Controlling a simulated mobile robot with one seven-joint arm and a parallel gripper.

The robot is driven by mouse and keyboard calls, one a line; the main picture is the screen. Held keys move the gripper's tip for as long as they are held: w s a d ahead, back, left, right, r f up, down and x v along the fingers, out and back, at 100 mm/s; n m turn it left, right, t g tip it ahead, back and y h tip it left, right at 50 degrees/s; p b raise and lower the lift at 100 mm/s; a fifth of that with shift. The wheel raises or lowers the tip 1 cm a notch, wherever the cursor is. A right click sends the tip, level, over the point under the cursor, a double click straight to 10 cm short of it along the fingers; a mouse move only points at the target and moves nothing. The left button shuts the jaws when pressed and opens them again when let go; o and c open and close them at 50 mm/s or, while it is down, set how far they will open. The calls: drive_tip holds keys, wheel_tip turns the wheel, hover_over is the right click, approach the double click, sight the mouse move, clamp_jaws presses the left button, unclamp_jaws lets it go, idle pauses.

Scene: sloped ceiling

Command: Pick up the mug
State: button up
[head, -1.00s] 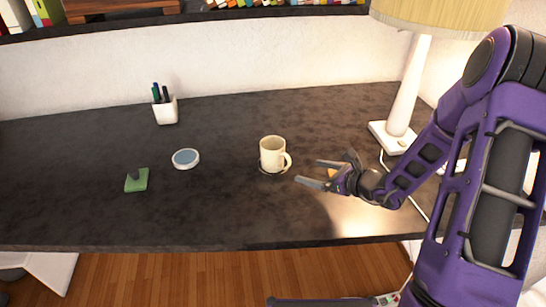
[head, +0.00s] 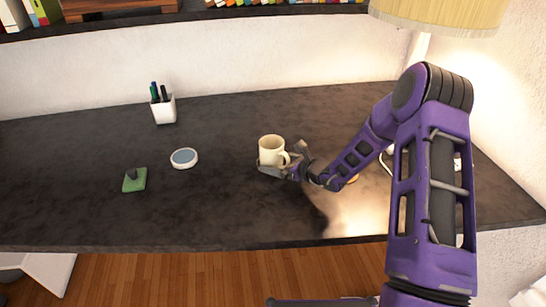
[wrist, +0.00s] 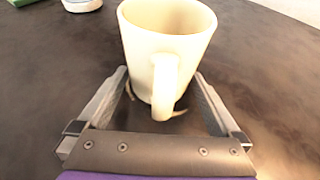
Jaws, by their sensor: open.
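A cream mug (head: 271,150) stands upright on the dark desk (head: 220,205), right of its middle. In the wrist view the mug (wrist: 165,45) is straight ahead, with its handle pointing toward my gripper (wrist: 163,95). My gripper is open, and its two fingers reach to either side of the mug's lower part and handle. In the head view my gripper (head: 282,168) is at the mug's right and near side. Whether a finger touches the mug cannot be told.
A white pen cup (head: 164,110) stands at the back left. A lamp (head: 440,22) stands at the right, partly behind my arm. The front middle is clear.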

drive_tip(key=shift+w+a+f, duration=0.15)
drive_tip(key=shift+w+a, duration=0.1)
drive_tip(key=c, duration=1.3)
drive_tip(key=shift+c, duration=0.2)
